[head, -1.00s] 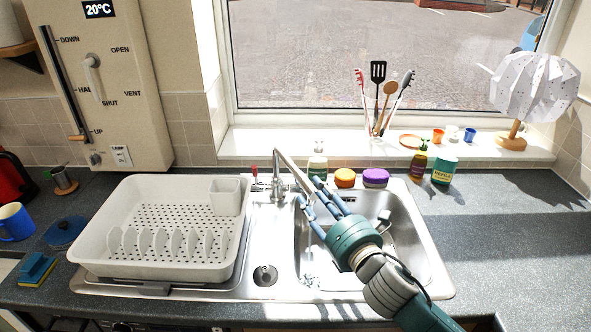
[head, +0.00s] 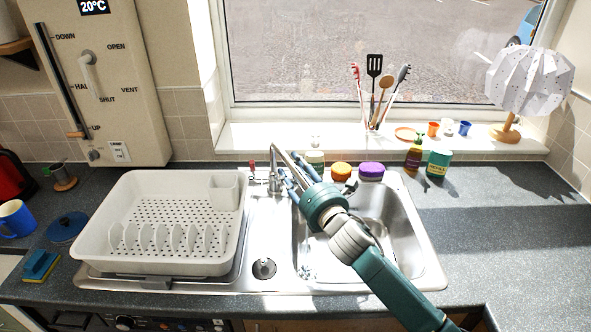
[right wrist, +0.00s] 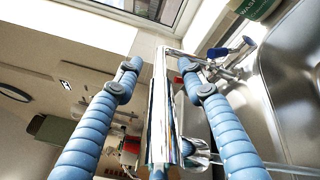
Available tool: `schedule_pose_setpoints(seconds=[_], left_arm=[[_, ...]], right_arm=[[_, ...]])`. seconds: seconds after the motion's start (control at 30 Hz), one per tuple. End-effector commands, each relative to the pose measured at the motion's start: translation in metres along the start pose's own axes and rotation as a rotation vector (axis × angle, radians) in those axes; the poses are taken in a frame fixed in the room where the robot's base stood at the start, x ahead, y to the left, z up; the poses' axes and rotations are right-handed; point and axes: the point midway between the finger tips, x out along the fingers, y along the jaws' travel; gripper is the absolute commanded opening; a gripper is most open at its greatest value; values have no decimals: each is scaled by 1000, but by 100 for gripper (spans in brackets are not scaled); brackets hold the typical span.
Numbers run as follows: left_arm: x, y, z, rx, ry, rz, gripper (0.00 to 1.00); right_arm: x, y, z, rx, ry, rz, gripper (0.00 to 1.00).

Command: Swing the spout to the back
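The chrome tap spout (head: 285,157) rises behind the sink and slants forward and right over the right-hand bowl; its outer end is hidden behind my right gripper. My right gripper (head: 291,179) is at the spout with its blue fingers pointing to the back left. In the right wrist view the spout (right wrist: 160,105) runs between the two fingers of this gripper (right wrist: 160,68). The fingers are apart, with gaps seen on both sides of the spout. A red tap lever (head: 252,167) stands left of the spout; a blue lever (right wrist: 240,47) shows in the right wrist view. My left gripper is not in view.
A white dish rack (head: 160,265) fills the drainer on the left. Behind the sink (head: 432,270) stand a pale bottle (head: 315,160), an orange-lidded jar (head: 341,169) and a purple-lidded jar (head: 371,170). A utensil holder stands on the windowsill (head: 290,134).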

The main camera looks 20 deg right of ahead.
Motion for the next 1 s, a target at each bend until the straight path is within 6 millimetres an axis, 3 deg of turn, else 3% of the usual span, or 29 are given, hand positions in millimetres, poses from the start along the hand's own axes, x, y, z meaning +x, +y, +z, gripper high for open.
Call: schedule_pose_setpoints(seconds=[0.03,0.2,0.67,1.0], left_arm=[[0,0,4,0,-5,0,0],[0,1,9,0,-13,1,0],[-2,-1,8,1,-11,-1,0],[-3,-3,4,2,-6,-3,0]], right_arm=[[0,0,0,0,0,0,34],[0,0,0,0,0,0,0],[0,-5,7,-6,21,24,0],[-2,-33,34,-12,128,141,0]])
